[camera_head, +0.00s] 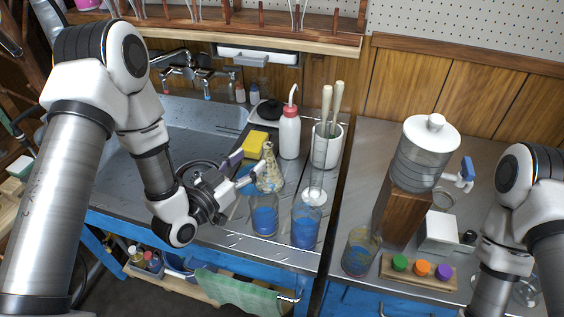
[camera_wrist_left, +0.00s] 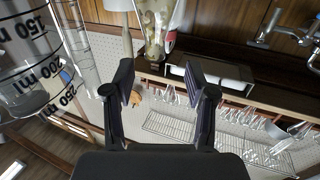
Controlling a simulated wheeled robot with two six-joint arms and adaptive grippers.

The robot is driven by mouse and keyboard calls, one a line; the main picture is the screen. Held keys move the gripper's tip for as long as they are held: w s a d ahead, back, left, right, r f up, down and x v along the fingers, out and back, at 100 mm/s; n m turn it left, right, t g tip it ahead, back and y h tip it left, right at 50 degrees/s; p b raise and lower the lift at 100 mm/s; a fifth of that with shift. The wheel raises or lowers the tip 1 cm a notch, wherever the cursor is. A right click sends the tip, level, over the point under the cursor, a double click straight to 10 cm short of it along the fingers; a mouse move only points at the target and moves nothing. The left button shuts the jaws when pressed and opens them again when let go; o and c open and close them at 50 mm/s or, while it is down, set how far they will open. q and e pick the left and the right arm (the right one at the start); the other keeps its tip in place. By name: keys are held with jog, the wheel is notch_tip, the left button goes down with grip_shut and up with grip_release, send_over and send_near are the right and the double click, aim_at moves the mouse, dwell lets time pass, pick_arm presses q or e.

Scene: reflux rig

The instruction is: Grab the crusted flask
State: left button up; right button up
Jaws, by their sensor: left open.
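The crusted flask (camera_head: 270,172) is a conical glass with yellowish-brown crust, standing upright on the metal counter beside the sink. My left gripper (camera_head: 246,168) is open, just left of the flask, with its fingers pointing toward it. In the left wrist view the flask (camera_wrist_left: 156,22) appears inverted at the top, beyond the gap between the open fingers (camera_wrist_left: 160,85). Nothing is held between the fingers. My right arm shows at the right edge, but its gripper is not in view.
A yellow sponge (camera_head: 255,142), a white wash bottle (camera_head: 290,133) and a brush holder (camera_head: 327,150) stand behind. A graduated cylinder (camera_head: 317,180) is close on the right.

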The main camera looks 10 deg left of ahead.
aim_at(264, 148)
pick_arm(q)
jog(key=x, duration=0.4)
jog(key=p+x, duration=0.1)
jog(key=x, duration=0.2)
jog(key=shift+s+d+r, duration=0.1)
jog(key=shift+d+r, duration=0.15)
jog(key=shift+r, duration=0.15)
jog(key=shift+s, duration=0.1)
jog(key=c, duration=0.4)
grip_shut()
